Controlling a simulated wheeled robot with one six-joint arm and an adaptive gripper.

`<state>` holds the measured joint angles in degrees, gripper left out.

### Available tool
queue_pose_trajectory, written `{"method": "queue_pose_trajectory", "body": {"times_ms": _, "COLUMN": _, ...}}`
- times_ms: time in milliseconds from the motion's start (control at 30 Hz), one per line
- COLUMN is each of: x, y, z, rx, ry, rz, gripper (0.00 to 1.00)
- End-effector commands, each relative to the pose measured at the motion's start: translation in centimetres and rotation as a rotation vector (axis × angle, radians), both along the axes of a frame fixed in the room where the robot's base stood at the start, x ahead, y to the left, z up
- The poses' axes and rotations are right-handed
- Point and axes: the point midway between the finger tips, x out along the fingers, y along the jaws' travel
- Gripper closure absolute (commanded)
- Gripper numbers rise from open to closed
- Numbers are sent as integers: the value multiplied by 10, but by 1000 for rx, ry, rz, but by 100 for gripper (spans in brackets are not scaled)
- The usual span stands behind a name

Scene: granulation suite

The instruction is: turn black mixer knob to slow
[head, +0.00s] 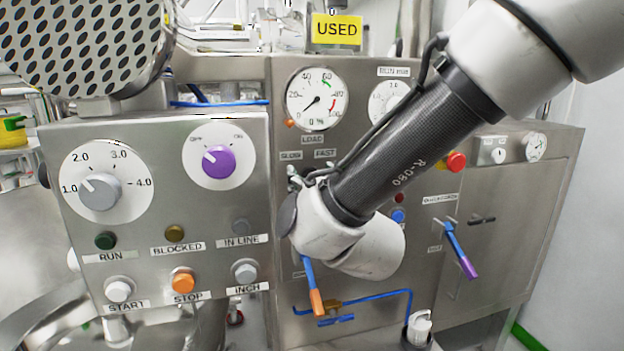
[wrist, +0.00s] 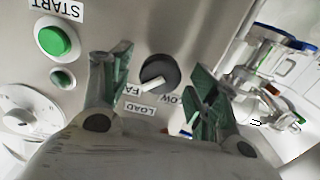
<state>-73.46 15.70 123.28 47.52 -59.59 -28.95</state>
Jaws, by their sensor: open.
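The black mixer knob (wrist: 160,70) is a round dark dial with a white pointer bar, set on the steel panel in the wrist view. The bar slants down to the left, toward the partly visible FAST label (wrist: 131,90); the SLOW label (wrist: 173,98) is at lower right, partly covered. My gripper (wrist: 160,68) is open, with one green-padded finger on each side of the knob and a gap to it on both sides. Contact depth cannot be told. In the head view my arm hides the knob, below the SLOW (head: 290,155) and FAST (head: 325,153) labels.
A load gauge (head: 317,97) sits above the labels. A panel box (head: 160,225) with a purple knob (head: 218,161) and several buttons stands close at left. A blue lever with an orange tip (head: 314,290) hangs below my wrist. A green button (wrist: 56,40) shows in the wrist view.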

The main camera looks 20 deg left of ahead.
Motion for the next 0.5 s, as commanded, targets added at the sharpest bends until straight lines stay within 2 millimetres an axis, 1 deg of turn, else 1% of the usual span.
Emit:
{"method": "queue_pose_trajectory", "body": {"times_ms": 267, "x": 3, "y": 2, "z": 0, "rx": 0, "ry": 0, "rz": 1, "gripper": 40}}
{"method": "queue_pose_trajectory", "body": {"times_ms": 300, "x": 2, "y": 2, "z": 0, "rx": 0, "ry": 0, "rz": 1, "gripper": 43}}
{"method": "queue_pose_trajectory", "body": {"times_ms": 367, "x": 2, "y": 2, "z": 0, "rx": 0, "ry": 0, "rz": 1, "gripper": 54}}
{"method": "queue_pose_trajectory", "body": {"times_ms": 500, "x": 2, "y": 2, "z": 0, "rx": 0, "ry": 0, "rz": 1, "gripper": 80}}
